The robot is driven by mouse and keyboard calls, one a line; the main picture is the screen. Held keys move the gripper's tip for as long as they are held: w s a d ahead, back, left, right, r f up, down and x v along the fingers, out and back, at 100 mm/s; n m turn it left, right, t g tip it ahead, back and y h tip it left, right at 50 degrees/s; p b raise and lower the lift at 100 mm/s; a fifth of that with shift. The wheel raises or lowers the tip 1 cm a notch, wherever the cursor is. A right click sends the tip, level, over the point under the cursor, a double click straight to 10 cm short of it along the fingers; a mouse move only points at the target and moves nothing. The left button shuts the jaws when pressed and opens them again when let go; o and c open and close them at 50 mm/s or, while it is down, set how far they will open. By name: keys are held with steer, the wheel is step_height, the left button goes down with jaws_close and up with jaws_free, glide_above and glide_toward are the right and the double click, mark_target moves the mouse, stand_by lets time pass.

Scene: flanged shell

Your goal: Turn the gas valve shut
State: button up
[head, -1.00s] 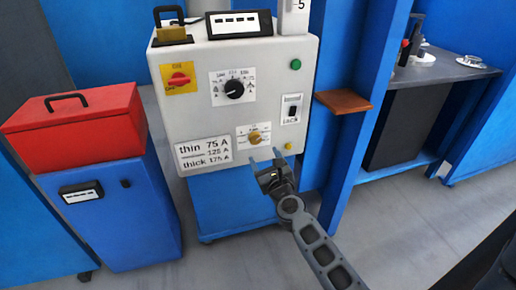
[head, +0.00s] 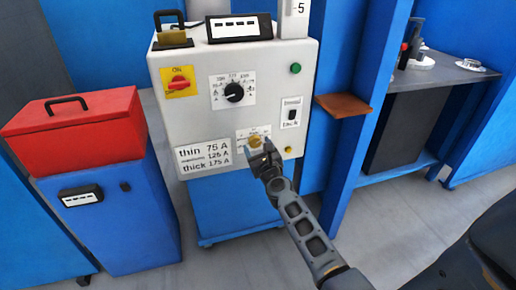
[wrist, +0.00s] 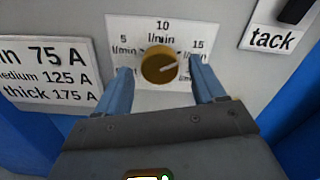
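The gas valve is a brass knob (head: 255,141) low on the front of the white machine panel, on a small white scale plate. In the wrist view the knob (wrist: 159,66) sits on a scale marked 5, 10 and 15 l/min, and its pale pointer line aims up and right, towards the 15 side. My gripper (wrist: 162,75) is open, with one finger on each side of the knob and a gap visible on both sides. In the head view my gripper (head: 260,152) is at the panel and partly covers the knob.
Above are a black dial (head: 234,92), a red switch on a yellow plate (head: 179,84), a green button (head: 295,68) and a tack switch (head: 291,113). A brown shelf (head: 342,105) juts out at right. A red toolbox (head: 75,122) stands on a blue cabinet at left.

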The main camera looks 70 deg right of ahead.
steer(key=c, duration=1)
